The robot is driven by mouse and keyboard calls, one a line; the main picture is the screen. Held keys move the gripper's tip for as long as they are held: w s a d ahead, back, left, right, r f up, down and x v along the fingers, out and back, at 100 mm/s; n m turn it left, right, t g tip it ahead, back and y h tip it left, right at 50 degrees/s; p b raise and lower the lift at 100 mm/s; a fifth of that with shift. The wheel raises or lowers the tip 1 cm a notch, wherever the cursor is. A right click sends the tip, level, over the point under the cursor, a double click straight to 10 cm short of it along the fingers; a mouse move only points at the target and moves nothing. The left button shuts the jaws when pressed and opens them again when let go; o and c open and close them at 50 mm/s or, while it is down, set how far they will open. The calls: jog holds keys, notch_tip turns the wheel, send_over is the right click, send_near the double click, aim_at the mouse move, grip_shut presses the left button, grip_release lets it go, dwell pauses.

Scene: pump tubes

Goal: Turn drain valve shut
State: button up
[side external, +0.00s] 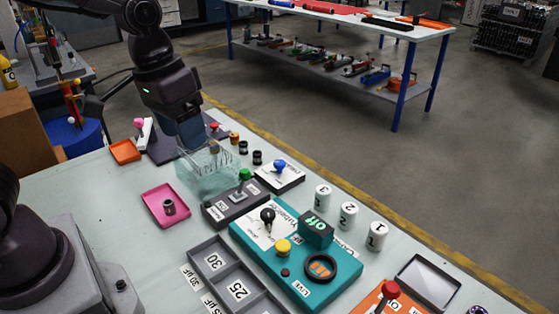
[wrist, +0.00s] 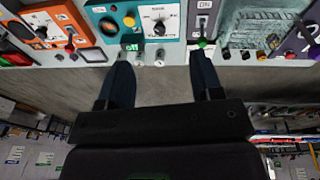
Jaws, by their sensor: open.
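No part's label reads clearly as a drain valve. Possible turning parts are a blue knob (side external: 279,166) on a small white-topped box and a black knob (side external: 267,215) on the teal panel (side external: 250,252). The black knob also shows upright on its white dial plate in the wrist view (wrist: 160,28). My gripper (side external: 195,150) hangs above or by the translucent bin (side external: 207,182), left of both knobs in the side view. The blue knob is not clear in the wrist view.
A dark switch box (side external: 225,210) with a green knob stands beside the bin. White numbered cylinders (side external: 349,214), a pink tray (side external: 165,208), a grey compartment tray (side external: 225,285) and an orange panel (side external: 378,304) crowd the table. Small black and coloured parts line its back edge.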

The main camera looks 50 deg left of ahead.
jog(key=w+a+f+n+g+y, duration=0.1)
jog(key=w+a+f+n, duration=0.15)
jog(key=w+f, duration=0.75)
jog(key=n+t+y, duration=0.2)
jog(key=n+y, duration=0.1)
jog(key=n, duration=0.3)
send_near(280, 162)
jog(key=shift+m, duration=0.25)
jog(key=x, duration=0.9)
jog(key=shift+s, duration=0.1)
jog(key=c, duration=0.9)
